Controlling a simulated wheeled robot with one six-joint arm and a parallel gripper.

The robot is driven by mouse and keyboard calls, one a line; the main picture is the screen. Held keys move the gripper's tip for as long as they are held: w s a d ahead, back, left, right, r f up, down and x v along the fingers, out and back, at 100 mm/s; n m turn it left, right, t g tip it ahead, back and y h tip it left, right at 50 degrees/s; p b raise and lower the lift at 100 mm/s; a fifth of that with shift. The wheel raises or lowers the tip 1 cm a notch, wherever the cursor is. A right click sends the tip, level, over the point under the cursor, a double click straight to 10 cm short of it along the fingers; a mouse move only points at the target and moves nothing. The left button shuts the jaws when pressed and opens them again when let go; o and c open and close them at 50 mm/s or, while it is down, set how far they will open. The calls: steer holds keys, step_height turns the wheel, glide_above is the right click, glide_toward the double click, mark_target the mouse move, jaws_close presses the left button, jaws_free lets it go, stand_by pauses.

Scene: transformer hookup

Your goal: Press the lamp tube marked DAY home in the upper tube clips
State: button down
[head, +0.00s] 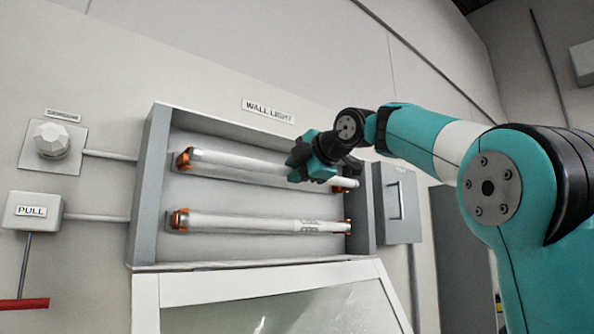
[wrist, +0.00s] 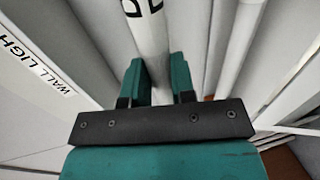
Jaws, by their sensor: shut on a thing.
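The upper lamp tube (head: 235,162) is a white tube lying across the upper orange tube clips (head: 183,159) of the wall light. Its ends are at the clips, but I cannot tell how deep it sits in them. My gripper (head: 302,172) is shut on this tube toward its right end, one finger on each side. The wrist view shows the tube (wrist: 150,45) running between the green fingers (wrist: 157,78). Dark letters show in part there, too cut off to read in full.
A second white tube (head: 250,222) lies in the lower clips (head: 179,219). The grey housing (head: 146,185) has raised side walls around both tubes. A grey switch box (head: 396,205) stands at its right, and a slanted panel (head: 270,285) juts out below.

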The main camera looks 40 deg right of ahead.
steer(key=shift+r+p+x, duration=0.15)
steer(key=shift+r+x, duration=0.05)
steer(key=shift+x, duration=0.65)
steer(key=shift+r+p+x, duration=0.15)
steer(key=shift+r+x, duration=0.05)
steer(key=shift+x, duration=0.65)
stand_by(0.6)
steer(key=c, duration=0.9)
jaws_free()
steer(key=shift+w, duration=0.15)
steer(key=shift+o, duration=0.2)
steer(key=v, duration=0.2)
steer(key=f+b+v, duration=0.1)
steer(key=v, duration=0.2)
steer(key=shift+f, duration=0.1)
